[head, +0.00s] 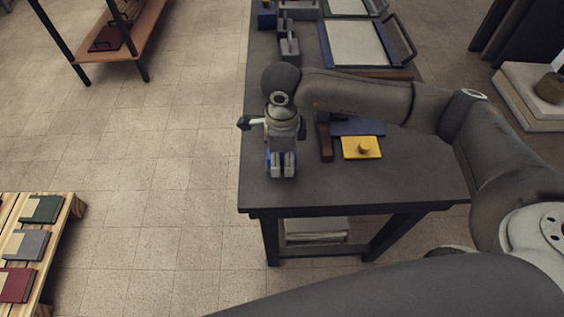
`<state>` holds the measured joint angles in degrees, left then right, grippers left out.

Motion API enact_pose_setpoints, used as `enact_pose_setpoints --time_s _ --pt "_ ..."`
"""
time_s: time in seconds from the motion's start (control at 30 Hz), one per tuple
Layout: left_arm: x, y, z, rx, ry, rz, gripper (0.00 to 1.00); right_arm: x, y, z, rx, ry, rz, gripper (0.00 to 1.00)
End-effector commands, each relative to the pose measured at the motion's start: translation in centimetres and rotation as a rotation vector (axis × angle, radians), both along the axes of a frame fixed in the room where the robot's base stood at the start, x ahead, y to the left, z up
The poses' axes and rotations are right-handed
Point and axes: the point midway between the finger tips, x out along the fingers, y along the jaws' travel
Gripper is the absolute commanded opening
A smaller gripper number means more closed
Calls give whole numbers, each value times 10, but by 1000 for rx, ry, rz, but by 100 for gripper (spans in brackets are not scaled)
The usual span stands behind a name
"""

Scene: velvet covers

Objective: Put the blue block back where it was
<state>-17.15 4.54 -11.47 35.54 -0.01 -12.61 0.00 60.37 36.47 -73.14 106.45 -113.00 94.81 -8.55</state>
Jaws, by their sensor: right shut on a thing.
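My right gripper (282,170) points down over the front left part of the dark table (400,190). It is shut on the blue block (267,158), of which only small blue edges show beside the fingers. The fingers and wrist hide most of the block, and I cannot tell whether it touches the table. To the right lie a yellow cover (361,153) with a small knob and a flat blue piece (357,127) behind it. My left gripper is not in view.
A brown upright piece (325,143) stands between the gripper and the yellow cover. Trays (358,43) and grey holders (289,48) occupy the table's back. The front table strip is clear. A wooden pallet (68,212) with several books stands at lower left.

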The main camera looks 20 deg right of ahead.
Motion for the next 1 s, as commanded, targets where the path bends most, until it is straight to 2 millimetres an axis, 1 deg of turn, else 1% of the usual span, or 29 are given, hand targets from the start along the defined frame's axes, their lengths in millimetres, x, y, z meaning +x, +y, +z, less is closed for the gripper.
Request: enact_pose_setpoints --time_s 0.03,0.1,0.23,0.5,0.63,0.67,0.8,0.83,1.0 --pt "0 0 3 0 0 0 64 3 -3 -6 -3 3 -3 18" --pt "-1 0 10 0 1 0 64 2 -2 -16 -3 5 -1 18" --pt "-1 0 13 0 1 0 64 2 -2 -31 -3 2 -2 18" --pt "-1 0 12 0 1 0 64 3 -1 -34 0 -1 -1 18" --pt "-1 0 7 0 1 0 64 3 -1 -38 -1 -1 -1 18" --pt "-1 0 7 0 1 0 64 3 -1 -38 -1 0 -1 41" --pt "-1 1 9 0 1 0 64 3 -1 -36 -1 0 -1 59" --pt "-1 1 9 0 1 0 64 2 -1 -36 -1 0 -1 61" --pt "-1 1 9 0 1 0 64 2 -1 -36 -1 0 -1 61"
